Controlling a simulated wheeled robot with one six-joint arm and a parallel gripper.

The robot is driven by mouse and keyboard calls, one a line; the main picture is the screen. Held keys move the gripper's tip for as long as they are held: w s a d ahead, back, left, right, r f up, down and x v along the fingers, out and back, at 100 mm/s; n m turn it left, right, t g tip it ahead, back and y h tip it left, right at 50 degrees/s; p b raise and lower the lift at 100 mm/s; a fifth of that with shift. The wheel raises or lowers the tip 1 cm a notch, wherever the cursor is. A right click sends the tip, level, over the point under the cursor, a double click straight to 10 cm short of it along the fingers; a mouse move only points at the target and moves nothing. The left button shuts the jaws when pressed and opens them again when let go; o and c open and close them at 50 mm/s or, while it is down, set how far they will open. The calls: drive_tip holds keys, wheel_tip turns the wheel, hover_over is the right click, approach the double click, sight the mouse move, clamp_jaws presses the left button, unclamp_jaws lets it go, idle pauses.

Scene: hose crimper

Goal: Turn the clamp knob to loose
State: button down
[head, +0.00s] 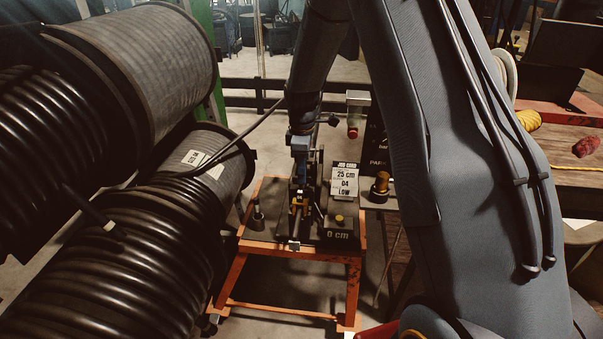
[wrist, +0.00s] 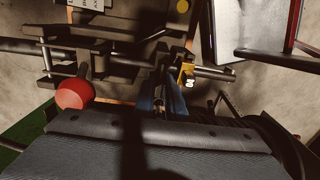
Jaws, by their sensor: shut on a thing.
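My gripper (head: 299,178) points down at the hose crimper's clamp, on the orange-framed stand. Its blue fingers also show in the wrist view (wrist: 167,97), shut on a small dark part that looks like the clamp knob. The fingers and shadow hide most of that part, so its setting cannot be read. A yellow clamp piece (wrist: 187,72) sits just right of the fingers in the wrist view. A red ball-ended handle (wrist: 75,94) stands apart, to the left in that view.
A job card (head: 345,181) reads 25 cm, 04, LOW; a plate below reads 0 cm. Large black hose reels (head: 150,60) crowd the left. A red button box (head: 354,115) stands behind, and a wooden bench (head: 570,175) is at the right. Floor shows around the stand.

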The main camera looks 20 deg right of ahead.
drive_tip(key=c, duration=1.8)
unclamp_jaws()
drive_tip(key=shift+w, duration=0.1)
wheel_tip(320, 180, up, 8)
drive_tip(key=shift+f+b, duration=0.1)
drive_tip(key=shift+b, duration=0.95)
